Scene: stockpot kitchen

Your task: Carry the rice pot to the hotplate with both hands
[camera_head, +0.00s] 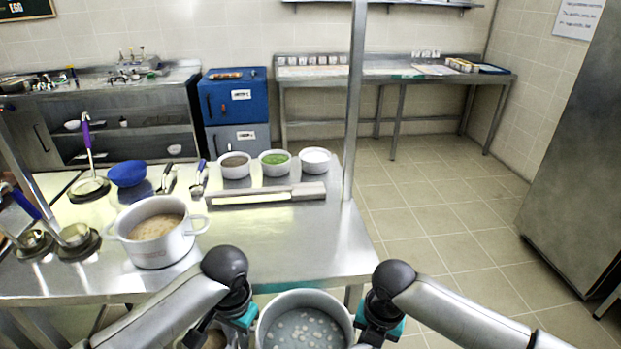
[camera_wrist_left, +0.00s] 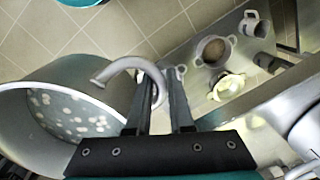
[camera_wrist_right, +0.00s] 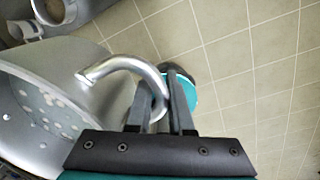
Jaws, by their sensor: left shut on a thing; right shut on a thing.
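The rice pot (camera_head: 303,304), a grey metal pot with pale round pieces in greyish liquid, is low in front of me, just off the near edge of the steel table. My left gripper (camera_head: 243,318) is shut on its left loop handle (camera_wrist_left: 122,66). My right gripper (camera_head: 377,325) is shut on its right loop handle (camera_wrist_right: 120,64). The pot looks about level; its underside is hidden. It also shows in the left wrist view (camera_wrist_left: 75,73) and the right wrist view (camera_wrist_right: 60,70). I cannot clearly make out the hotplate.
A white pot (camera_head: 160,252) with tan contents stands on the steel table (camera_head: 270,240). A steel post (camera_head: 354,100) rises at the table's right. Tiled floor (camera_head: 425,220) is open to the right.

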